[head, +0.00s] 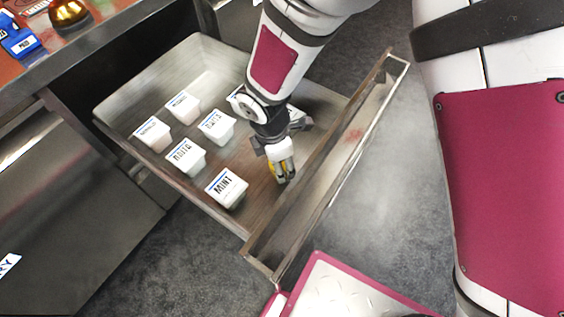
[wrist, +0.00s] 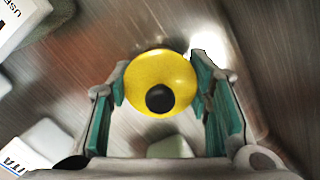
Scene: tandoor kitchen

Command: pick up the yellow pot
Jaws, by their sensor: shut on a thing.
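Only a small bit of the yellow pot (head: 271,169) shows there, as the fingers hide the rest. I cannot tell whether the pot touches the drawer floor.
Several white labelled tubs stand in the drawer, among them one marked MINT (head: 227,188) left of my gripper. The drawer's front wall (head: 320,165) is close on the right. A counter (head: 90,45) with a blue labelled item (head: 20,42) is at upper left.

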